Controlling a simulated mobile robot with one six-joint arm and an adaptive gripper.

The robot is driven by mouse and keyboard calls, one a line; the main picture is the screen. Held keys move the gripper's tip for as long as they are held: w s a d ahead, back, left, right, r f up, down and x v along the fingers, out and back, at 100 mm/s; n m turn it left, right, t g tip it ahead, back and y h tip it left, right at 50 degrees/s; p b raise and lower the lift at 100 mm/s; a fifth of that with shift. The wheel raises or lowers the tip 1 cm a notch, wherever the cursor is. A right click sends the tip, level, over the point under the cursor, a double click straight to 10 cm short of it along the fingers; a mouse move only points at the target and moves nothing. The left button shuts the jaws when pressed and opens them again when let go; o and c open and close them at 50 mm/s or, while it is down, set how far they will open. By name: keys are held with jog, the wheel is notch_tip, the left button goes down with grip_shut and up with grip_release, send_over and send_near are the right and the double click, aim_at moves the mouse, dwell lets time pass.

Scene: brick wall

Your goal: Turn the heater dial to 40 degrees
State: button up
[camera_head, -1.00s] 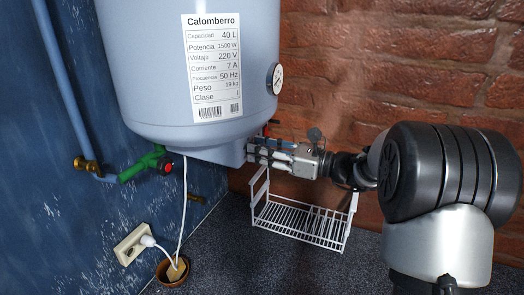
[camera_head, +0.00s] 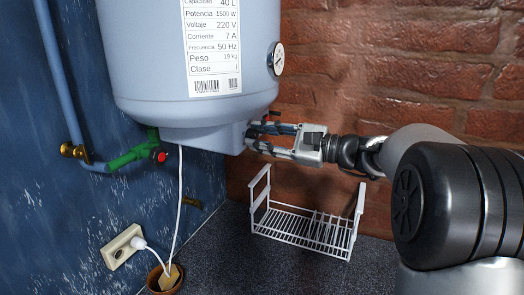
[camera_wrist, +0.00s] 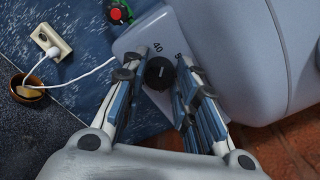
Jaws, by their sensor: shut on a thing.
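The heater (camera_head: 150,70) is a pale blue-grey tank with a control box (camera_head: 215,138) at its underside. In the wrist view the black heater dial (camera_wrist: 160,73) sits on the pale box face (camera_wrist: 130,42). The printed 40 shows just above it, and another number, starting with 5, is partly hidden by the right finger. I cannot tell which number the dial's mark points to. My gripper (camera_wrist: 162,66) has one finger on each side of the dial and is shut on it. In the head view my gripper (camera_head: 250,137) reaches the box's right side, where the dial is hidden.
A round gauge (camera_head: 276,58) is on the tank's right side. A green valve (camera_head: 135,155) with a red knob and a white cable (camera_head: 180,210) are to the left. A white wire rack (camera_head: 305,230) stands below my gripper. A brick wall (camera_head: 400,60) is behind.

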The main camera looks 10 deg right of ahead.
jog(key=shift+n+b, duration=1.5)
jog(key=shift+b, duration=0.05)
jog(key=o, duration=1)
jog(key=shift+o, duration=0.2)
